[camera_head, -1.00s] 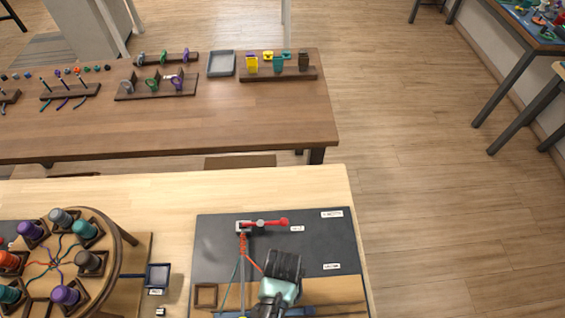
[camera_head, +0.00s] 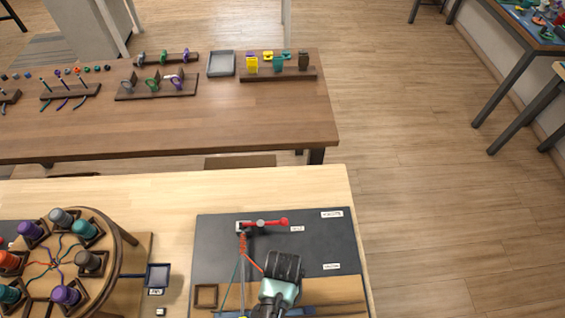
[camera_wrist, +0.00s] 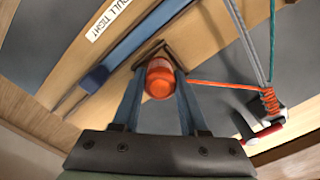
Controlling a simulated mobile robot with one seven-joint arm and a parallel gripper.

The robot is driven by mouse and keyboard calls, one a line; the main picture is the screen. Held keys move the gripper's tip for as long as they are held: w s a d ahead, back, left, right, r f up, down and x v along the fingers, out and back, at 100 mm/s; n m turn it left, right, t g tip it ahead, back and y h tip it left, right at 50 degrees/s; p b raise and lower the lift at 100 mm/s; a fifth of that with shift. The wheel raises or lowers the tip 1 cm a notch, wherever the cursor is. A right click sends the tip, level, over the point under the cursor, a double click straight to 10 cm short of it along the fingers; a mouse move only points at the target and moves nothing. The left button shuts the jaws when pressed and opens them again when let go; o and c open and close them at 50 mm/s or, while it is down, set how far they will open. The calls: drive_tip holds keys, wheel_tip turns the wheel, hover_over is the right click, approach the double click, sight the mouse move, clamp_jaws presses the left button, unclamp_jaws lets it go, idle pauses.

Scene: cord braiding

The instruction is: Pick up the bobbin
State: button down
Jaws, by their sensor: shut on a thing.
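The bobbin (camera_wrist: 160,78) is orange-red and shows in the wrist view between the two blue fingers of my gripper (camera_wrist: 158,95). My gripper is shut on it. An orange cord (camera_wrist: 220,84) runs from the bobbin to the right, towards the clamp with the red handle. A dark square frame (camera_wrist: 178,57) lies around or just behind the bobbin; I cannot tell whether the bobbin is clear of it. In the head view my gripper (camera_head: 283,272) is over the dark mat, and its own body hides the bobbin there.
A clamp with a red handle (camera_head: 270,223) holds an orange braid and grey and teal cords on the mat (camera_head: 215,240). An empty square holder (camera_head: 206,294) lies left of my gripper. A round braiding stand (camera_head: 120,235) with several bobbins is at the left.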

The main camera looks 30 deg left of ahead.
wheel_tip(320, 180, up, 10)
idle(0.7)
